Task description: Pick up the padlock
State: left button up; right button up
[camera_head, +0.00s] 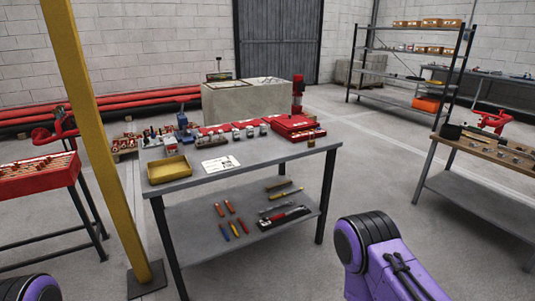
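I cannot make out a padlock for certain. A small brass-coloured item (311,142) sits near the right front edge of the grey table (245,174); it is too small to tell what it is. Other small parts stand along the back of that table and are also too small to name. Purple links of my own arms show at the bottom left corner and bottom right of centre. Neither of my grippers is in view.
The table holds a yellow tray (169,169), a paper sheet (220,164) and a red case (293,126); tools lie on its lower shelf (210,255). A yellow post (95,140) stands at left. A wooden-topped bench (490,151) is at right, with open floor between.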

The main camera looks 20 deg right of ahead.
aim_at(310, 143)
jog(key=z, duration=1.35)
jog(key=i, duration=1.75)
jog(key=u, duration=0.3)
